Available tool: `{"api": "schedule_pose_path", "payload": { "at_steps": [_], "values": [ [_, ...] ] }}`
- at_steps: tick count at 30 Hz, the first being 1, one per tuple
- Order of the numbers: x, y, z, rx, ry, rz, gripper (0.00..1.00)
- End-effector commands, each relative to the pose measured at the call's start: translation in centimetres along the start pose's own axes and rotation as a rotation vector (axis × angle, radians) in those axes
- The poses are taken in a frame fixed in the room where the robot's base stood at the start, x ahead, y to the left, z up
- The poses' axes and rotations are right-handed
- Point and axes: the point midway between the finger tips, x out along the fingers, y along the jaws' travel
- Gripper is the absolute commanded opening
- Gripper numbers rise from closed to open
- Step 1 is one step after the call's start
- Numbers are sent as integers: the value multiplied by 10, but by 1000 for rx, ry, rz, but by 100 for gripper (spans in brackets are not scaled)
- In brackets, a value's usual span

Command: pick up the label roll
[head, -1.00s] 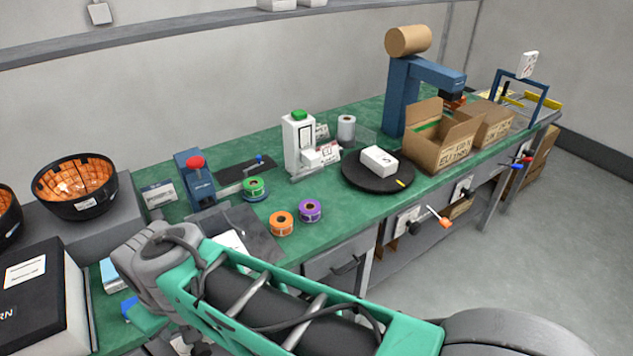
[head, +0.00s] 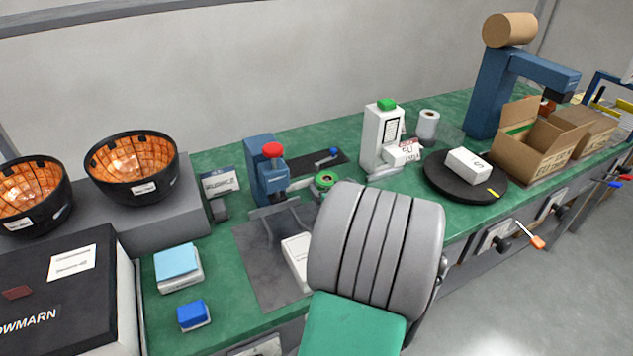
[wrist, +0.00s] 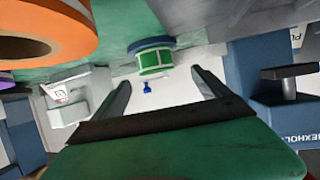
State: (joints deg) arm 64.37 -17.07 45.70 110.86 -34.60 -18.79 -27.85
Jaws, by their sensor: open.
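Several label rolls are here. A green label roll (head: 326,179) sits on the bench beside the blue press, partly behind my arm. In the wrist view the green roll (wrist: 155,61) shows beyond and between my fingertips, apart from them. An orange label roll (wrist: 45,30) is very close to the camera at the upper left, and a sliver of a purple roll (wrist: 6,78) shows at the left edge. Both are hidden behind my arm in the head view. A white roll (head: 428,124) stands behind the turntable. My gripper (wrist: 163,88) is open and empty.
A blue press with a red knob (head: 272,150) and a white dispenser (head: 381,135) stand near the green roll. A black turntable (head: 437,172) carries a white box (head: 467,164). A grey mat (head: 262,275), black bowls (head: 133,187) and an open carton (head: 545,143) occupy the bench.

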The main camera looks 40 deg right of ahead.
Motion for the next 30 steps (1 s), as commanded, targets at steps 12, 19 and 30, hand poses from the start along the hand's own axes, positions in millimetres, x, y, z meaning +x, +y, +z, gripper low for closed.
{"api": "schedule_pose_path", "payload": {
  "at_steps": [12, 19, 30],
  "values": [
    [64, 5, 2, 2, 0, 2, 86],
    [74, 4, 1, 1, 1, 2, 86],
    [74, 4, 1, 1, 1, 2, 62]
  ]
}}
